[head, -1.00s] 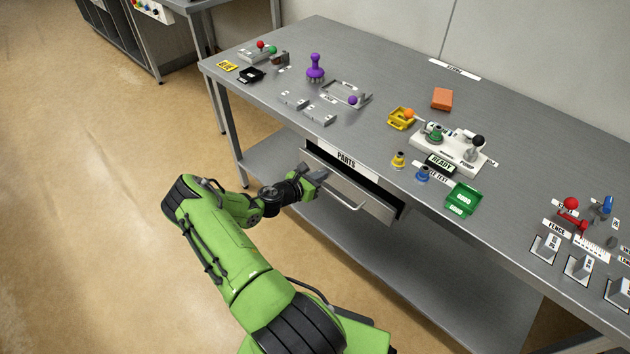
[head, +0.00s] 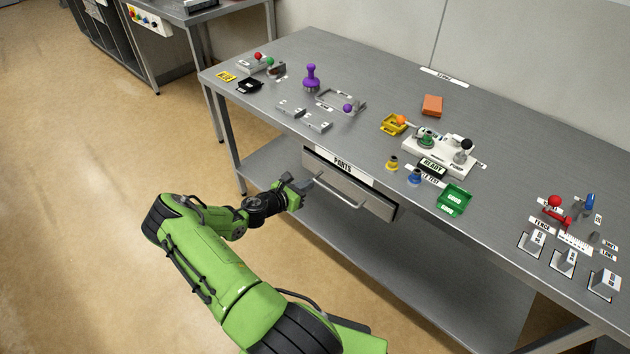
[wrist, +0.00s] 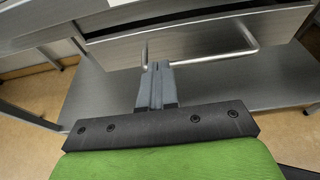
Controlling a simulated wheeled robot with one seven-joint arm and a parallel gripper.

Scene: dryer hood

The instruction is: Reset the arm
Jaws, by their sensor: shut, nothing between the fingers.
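My gripper (head: 298,188) is at the end of my green arm, in front of the left part of the PARTS drawer (head: 372,202). Its fingers are shut with nothing between them. The drawer sits under the table edge and looks shut or nearly so in the head view. In the wrist view the gripper (wrist: 157,68) points toward the drawer front (wrist: 190,38). The bar handle (wrist: 257,42) spreads to both sides of the fingertips in that view. I cannot tell whether the fingers touch the handle.
The steel table (head: 380,80) holds a white pump base (head: 440,156), a green tray (head: 454,198), a purple-handled tool (head: 311,77) and a red lever (head: 556,208). A lower shelf (head: 400,265) lies below the drawer. The floor (head: 80,200) on the left is clear.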

